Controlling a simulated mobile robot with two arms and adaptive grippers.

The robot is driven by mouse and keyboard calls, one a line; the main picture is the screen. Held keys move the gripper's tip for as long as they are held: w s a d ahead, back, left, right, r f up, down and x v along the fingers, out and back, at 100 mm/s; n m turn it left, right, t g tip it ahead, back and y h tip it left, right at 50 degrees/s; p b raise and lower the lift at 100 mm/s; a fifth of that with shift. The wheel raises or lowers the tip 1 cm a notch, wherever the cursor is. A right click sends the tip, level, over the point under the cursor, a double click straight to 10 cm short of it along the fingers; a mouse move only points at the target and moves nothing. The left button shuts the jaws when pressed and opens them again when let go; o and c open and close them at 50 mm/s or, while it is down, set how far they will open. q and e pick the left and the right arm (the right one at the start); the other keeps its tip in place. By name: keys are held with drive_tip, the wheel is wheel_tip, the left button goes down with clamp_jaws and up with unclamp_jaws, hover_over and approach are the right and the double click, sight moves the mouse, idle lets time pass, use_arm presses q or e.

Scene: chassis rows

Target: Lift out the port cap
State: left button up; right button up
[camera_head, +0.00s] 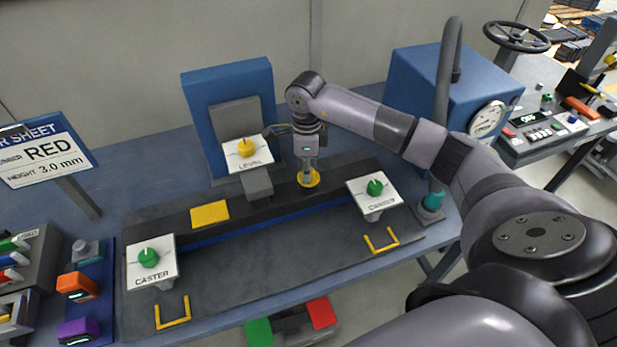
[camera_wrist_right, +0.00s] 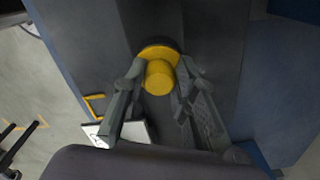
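The port cap (camera_head: 309,178) is a round yellow disc with a raised knob, on the dark raised strip of the bench fixture. In the right wrist view the cap (camera_wrist_right: 159,77) lies between the fingertips. My right gripper (camera_head: 309,165) points down at the cap from above and partly hides it. In the wrist view my right gripper (camera_wrist_right: 163,68) has one finger on each side of the knob; it looks open, with narrow gaps, though contact is hard to judge. My left gripper is not in view.
White CASTER plates with green knobs stand left (camera_head: 150,262) and right (camera_head: 372,194). A LEVEL plate (camera_head: 247,153) with a yellow knob stands close left of my gripper. A yellow square (camera_head: 210,213) lies on the strip. A blue box (camera_head: 425,85) with a gauge stands behind my arm.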

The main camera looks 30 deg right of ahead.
drive_tip(key=c, duration=0.5)
clamp_jaws()
drive_tip(key=shift+r, duration=0.15)
